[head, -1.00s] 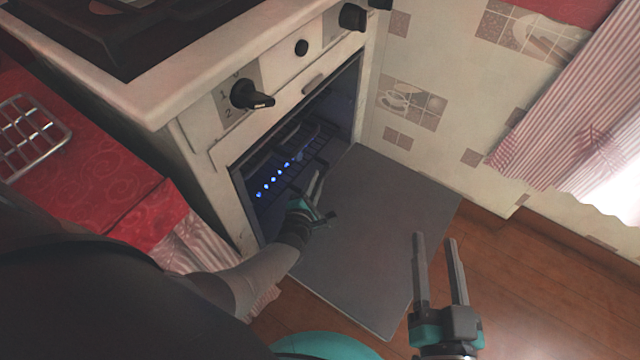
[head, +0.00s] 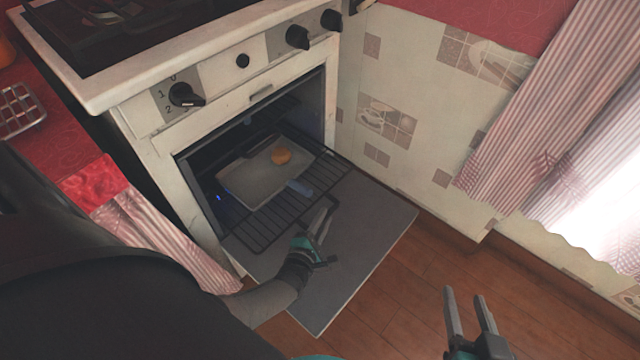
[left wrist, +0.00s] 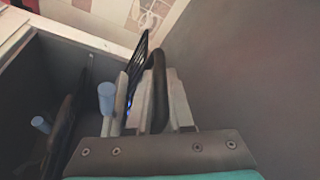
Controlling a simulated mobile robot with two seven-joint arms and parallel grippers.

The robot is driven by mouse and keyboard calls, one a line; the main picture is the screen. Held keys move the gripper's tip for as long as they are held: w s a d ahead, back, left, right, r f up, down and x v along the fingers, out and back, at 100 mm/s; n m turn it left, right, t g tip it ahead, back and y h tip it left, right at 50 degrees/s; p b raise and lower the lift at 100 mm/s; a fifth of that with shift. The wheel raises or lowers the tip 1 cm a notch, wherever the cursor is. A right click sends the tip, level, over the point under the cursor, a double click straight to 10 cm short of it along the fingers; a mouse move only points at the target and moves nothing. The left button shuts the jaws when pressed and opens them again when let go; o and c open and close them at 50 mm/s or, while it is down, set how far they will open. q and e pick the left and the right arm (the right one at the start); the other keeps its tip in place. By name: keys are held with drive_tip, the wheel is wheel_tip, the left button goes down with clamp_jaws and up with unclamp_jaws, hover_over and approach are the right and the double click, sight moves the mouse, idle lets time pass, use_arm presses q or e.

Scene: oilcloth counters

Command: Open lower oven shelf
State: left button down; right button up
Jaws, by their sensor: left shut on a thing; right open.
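The white oven (head: 160,145) stands with its grey door (head: 365,235) folded down. A black wire shelf (head: 262,225) sticks out of the oven over the door. My left gripper (head: 322,220) is at the shelf's front right corner, shut on its dark bar. In the left wrist view, a dark curved bar (left wrist: 160,80) shows between the fingers. My right gripper (head: 468,315) is open and empty, away from the oven at lower right.
Several black knobs (head: 185,95) line the oven's front panel. A red counter with hanging striped cloth (head: 150,225) is left of the oven. A tiled wall (head: 390,160) and a striped curtain (head: 550,130) are on the right. The wooden floor (head: 420,280) is clear.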

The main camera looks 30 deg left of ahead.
use_arm(q)
drive_tip(key=shift+s+d, duration=0.1)
drive_tip(key=shift+d, duration=1)
use_arm(e)
drive_tip(key=shift+w+d+f+g, duration=0.1)
drive_tip(key=shift+d+f+g, duration=0.1)
drive_tip(key=shift+g, duration=0.1)
use_arm(q)
drive_tip(key=c, duration=0.8)
unclamp_jaws()
drive_tip(key=shift+s, duration=0.15)
